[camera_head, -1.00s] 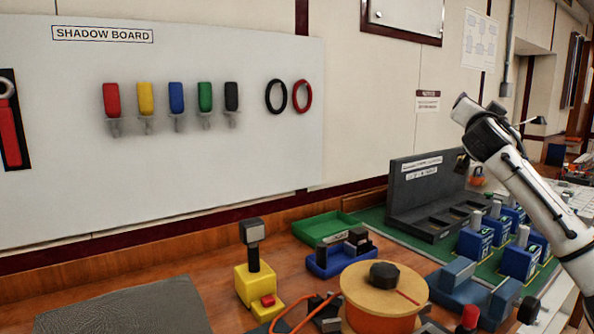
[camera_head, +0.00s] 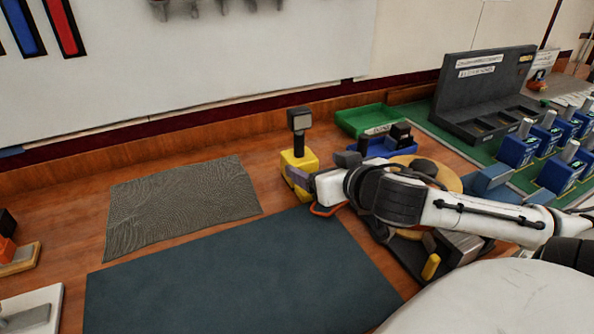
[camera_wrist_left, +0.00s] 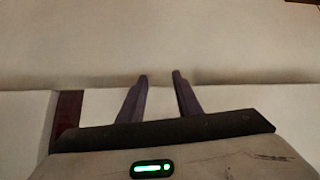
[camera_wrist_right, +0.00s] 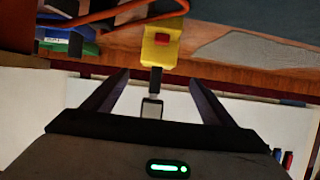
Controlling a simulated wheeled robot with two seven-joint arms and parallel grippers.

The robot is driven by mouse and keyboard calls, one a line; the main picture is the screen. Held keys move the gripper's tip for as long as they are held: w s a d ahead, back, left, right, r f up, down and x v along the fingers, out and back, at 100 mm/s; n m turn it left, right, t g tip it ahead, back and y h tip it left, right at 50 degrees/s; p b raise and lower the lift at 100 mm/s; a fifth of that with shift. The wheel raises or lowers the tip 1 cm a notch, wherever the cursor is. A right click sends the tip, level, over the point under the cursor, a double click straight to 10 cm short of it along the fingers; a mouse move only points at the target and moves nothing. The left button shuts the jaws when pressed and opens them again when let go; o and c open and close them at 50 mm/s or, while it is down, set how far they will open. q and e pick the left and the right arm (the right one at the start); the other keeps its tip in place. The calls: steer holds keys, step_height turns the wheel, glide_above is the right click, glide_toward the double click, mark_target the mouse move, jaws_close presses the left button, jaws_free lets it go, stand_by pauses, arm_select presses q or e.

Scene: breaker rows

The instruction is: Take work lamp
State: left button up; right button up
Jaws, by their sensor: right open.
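The work lamp (camera_head: 298,160) stands upright on the wooden bench, with a yellow base, dark stem and boxy dark head. My right gripper (camera_head: 300,180) is beside its base in the head view, partly covering it. In the right wrist view, the open fingers (camera_wrist_right: 160,80) are on either side of the lamp's stem (camera_wrist_right: 155,82) in the picture, with no visible contact; the yellow base with its red button is at the top. My left gripper (camera_wrist_left: 160,75) shows only in its wrist view, fingers apart and empty before a pale wall.
A grey textured mat (camera_head: 180,205) and a dark blue mat (camera_head: 240,275) lie left and in front of the lamp. A green tray (camera_head: 370,118), a blue holder (camera_head: 385,148) and a cable reel (camera_head: 440,172) crowd its right. Blue breakers (camera_head: 518,150) stand farther right.

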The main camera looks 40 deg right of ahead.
mark_target(304, 161)
steer(key=shift+x, duration=1.15)
steer(key=x, duration=0.3)
steer(key=shift+d+f, duration=0.35)
steer(key=shift+b+x, duration=0.3)
steer(key=shift+x, duration=0.75)
steer(key=shift+a, duration=0.1)
steer(key=c, duration=1.5)
steer(key=shift+r, duration=0.25)
steer(key=shift+c, duration=0.2)
